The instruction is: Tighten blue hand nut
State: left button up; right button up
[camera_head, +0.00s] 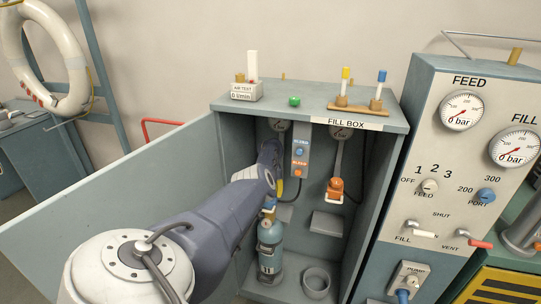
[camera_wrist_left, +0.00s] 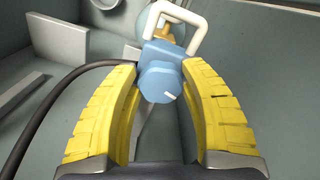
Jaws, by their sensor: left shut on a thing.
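A blue hand nut (camera_wrist_left: 158,84) with a white mark on its face sits at the centre of the left wrist view. It adjoins a blue block with a pale loop handle (camera_wrist_left: 194,33), above a cylinder. My left gripper (camera_wrist_left: 165,85) has its yellow ribbed fingers on both sides of the nut and is shut on it. In the head view my left arm reaches into the open fill box (camera_head: 252,112), and my left gripper (camera_head: 275,190) is just above the blue cylinder (camera_head: 270,250). The arm hides most of the nut there. My right gripper is not in view.
The box door (camera_head: 110,190) stands open at left. Inside, a second hose with an orange fitting (camera_head: 335,190) hangs to the right, above an empty ring holder (camera_head: 316,282). A gauge panel (camera_head: 465,170) stands close by on the right. A dark hose (camera_wrist_left: 30,115) runs beside the left finger.

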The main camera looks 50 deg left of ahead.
pick_arm(q)
jog(key=shift+c, duration=0.9)
jog(key=m, duration=0.4)
jog(key=shift+s, duration=0.15)
jog(key=m, duration=0.5)
jog(key=shift+s+a+f+m, duration=0.1)
jog(key=shift+a+m, duration=0.1)
jog(key=shift+m, duration=0.1)
jog(key=m, duration=0.5)
jog(key=shift+a, duration=0.1)
jog(key=shift+a+m, duration=0.1)
jog(key=shift+m, duration=1.9)
jog(key=shift+s+f, duration=0.1)
jog(key=o, duration=1.2)
jog(key=shift+a, duration=0.1)
